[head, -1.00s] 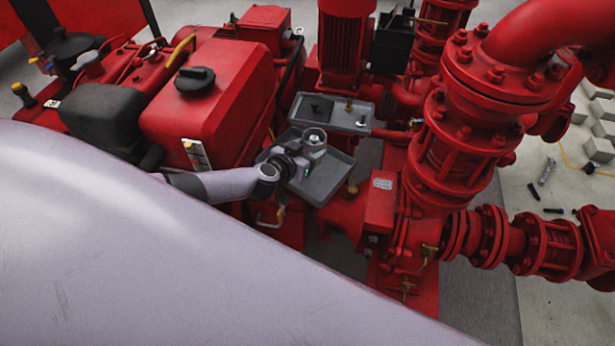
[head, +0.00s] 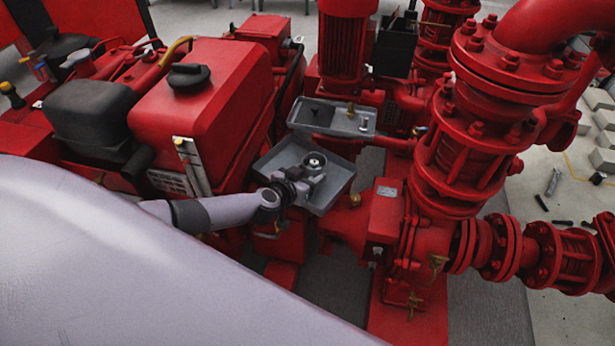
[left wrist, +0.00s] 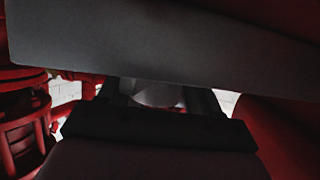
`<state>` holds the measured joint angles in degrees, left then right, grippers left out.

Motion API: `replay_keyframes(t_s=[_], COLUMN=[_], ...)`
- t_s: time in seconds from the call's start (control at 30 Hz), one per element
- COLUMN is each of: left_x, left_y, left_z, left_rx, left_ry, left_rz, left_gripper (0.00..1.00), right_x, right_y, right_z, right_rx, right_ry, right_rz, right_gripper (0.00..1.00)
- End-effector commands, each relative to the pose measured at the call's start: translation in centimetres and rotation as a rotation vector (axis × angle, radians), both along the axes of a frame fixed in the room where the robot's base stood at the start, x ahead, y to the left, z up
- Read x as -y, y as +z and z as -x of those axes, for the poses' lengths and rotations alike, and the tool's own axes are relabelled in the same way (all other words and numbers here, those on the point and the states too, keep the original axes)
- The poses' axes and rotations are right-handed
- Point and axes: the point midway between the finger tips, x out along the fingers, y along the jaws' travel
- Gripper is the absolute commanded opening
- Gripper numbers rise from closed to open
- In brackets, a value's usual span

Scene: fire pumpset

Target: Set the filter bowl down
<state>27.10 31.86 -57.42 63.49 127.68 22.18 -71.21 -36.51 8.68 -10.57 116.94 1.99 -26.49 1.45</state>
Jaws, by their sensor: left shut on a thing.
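The filter bowl (head: 314,162) is a small, light grey round cup with a dark centre. It appears upright in the head view, over the middle of a grey open tray (head: 338,182). My left gripper (head: 307,179) is shut on it from the near side, low over the tray. I cannot tell whether the bowl touches the tray floor. In the left wrist view, a pale rounded part, probably the bowl (left wrist: 158,95), shows dimly between the dark fingers; most of it is hidden. My right gripper is not in view.
A second grey tray (head: 338,120) with small parts lies just behind. A red tank (head: 205,110) with a black cap stands left. Red flanged pipework (head: 470,150) and a red box (head: 385,210) stand right, close to the tray.

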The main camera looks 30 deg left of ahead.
Motion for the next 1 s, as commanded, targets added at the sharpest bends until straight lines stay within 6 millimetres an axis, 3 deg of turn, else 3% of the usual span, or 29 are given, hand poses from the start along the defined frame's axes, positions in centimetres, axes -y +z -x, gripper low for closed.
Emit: replay_keyframes(t_s=[0.17,0.2,0.27,0.3,0.67,0.87,1.0], left_x=[0.0,0.0,0.0,0.0,0.0,-0.2,-0.4], left_y=[-0.2,-0.3,-0.3,-0.3,0.2,1.6,2.8], left_z=[-0.1,0.0,0.0,0.0,0.0,2.6,5.3], left_rx=[0.002,0.0,0.0,0.0,0.001,-0.002,-0.004], left_ry=[0.0,-0.001,-0.001,-0.001,0.0,-0.002,-0.002], left_rz=[0.0,0.0,0.0,0.0,0.0,-0.002,-0.002], left_gripper=[0.26,0.66,0.86,0.89,0.89,0.89,0.89], right_x=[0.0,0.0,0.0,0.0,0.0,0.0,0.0], right_y=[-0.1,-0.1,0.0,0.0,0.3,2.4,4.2], right_z=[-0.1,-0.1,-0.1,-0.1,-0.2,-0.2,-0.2], right_rx=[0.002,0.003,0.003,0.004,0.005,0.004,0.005], right_ry=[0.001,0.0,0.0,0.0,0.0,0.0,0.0], right_rz=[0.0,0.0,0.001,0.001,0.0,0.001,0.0], right_gripper=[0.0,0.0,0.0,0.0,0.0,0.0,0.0])
